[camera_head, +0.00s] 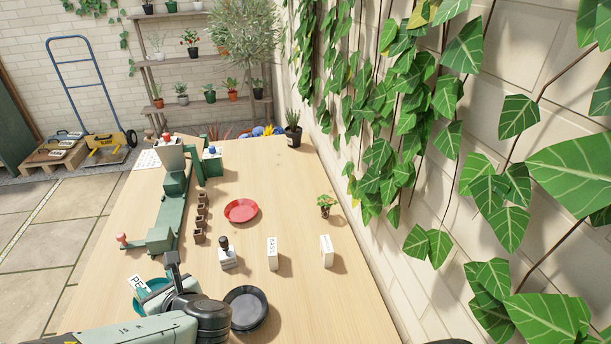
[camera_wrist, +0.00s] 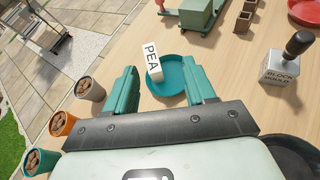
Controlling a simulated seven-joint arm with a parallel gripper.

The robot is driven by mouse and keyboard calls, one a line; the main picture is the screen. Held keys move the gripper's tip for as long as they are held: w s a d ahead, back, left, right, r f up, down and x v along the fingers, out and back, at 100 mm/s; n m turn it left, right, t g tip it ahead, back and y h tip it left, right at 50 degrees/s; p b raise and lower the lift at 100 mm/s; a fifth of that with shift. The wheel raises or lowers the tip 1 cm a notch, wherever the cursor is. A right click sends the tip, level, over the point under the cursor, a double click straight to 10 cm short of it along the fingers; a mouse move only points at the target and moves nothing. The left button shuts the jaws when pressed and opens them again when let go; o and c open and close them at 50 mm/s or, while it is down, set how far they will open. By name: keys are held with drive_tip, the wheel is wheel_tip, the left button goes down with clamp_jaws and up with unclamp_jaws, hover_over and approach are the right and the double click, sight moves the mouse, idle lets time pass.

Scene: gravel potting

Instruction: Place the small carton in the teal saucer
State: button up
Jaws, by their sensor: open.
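A small white carton marked PEA (camera_wrist: 153,61) stands over the teal saucer (camera_wrist: 176,86), its lower end inside the rim at the left side. It looks a little tilted, and I cannot tell whether it leans on the rim. My gripper (camera_wrist: 160,68) is open, with a teal finger on each side of the carton and saucer and a gap to the carton. In the head view the carton (camera_head: 138,284) and saucer (camera_head: 137,307) show at the front left, partly hidden by my arm.
Two other white cartons (camera_head: 272,254) (camera_head: 327,250) and a block mould (camera_head: 228,258) stand to the right. A dark saucer (camera_head: 247,308) lies beside my arm and a red saucer (camera_head: 241,210) farther back. Several gravel-filled pots (camera_wrist: 62,124) show at the left in the wrist view.

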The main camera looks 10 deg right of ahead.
drive_tip(key=w+d+r+m+h, duration=0.55)
drive_tip(key=d+m, duration=0.35)
drive_tip(key=m, duration=0.7)
drive_tip(key=s+d+r+m+g, duration=0.1)
drive_tip(key=d+r+m+g, duration=0.2)
drive_tip(key=d+r+m, duration=0.75)
drive_tip(key=s+d+r+m+h, duration=0.1)
drive_tip(key=s+d+r+m, duration=0.5)
drive_tip(key=s+r+m, duration=0.1)
drive_tip(key=s+d+r+m+g+h, duration=0.1)
drive_tip(key=s+d+r+m+h, duration=0.1)
drive_tip(key=s+d+r+m, duration=0.4)
drive_tip(key=s+r+m, duration=0.2)
drive_tip(key=s+r, duration=0.2)
drive_tip(key=s, duration=0.2)
drive_tip(key=shift+d+r+g, duration=0.2)
drive_tip(key=shift+r+g, duration=0.1)
